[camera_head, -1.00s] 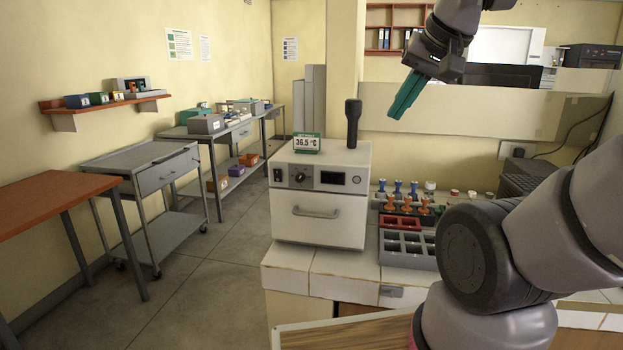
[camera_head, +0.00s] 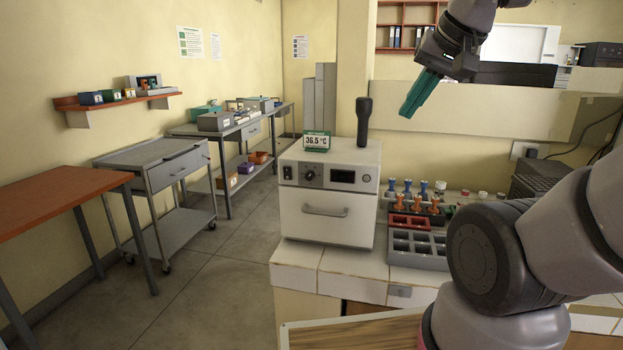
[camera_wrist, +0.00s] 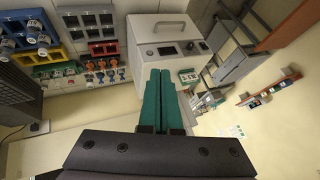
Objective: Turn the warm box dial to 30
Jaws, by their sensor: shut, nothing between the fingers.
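The warm box (camera_head: 327,213) is a white box on the white bench, with a handle on its front door. Its round black dial (camera_head: 309,175) sits on the upper front panel, left of a dark display. The fingertips (camera_wrist: 160,72) also show in the wrist view.
A dark upright handle (camera_head: 364,121) stands at the box's top right. Right of the box are a grey rack (camera_head: 418,260) and several coloured stamp-like items (camera_head: 412,190). A grey cart (camera_head: 155,155) and an orange table (camera_head: 62,197) stand left, with open floor between.

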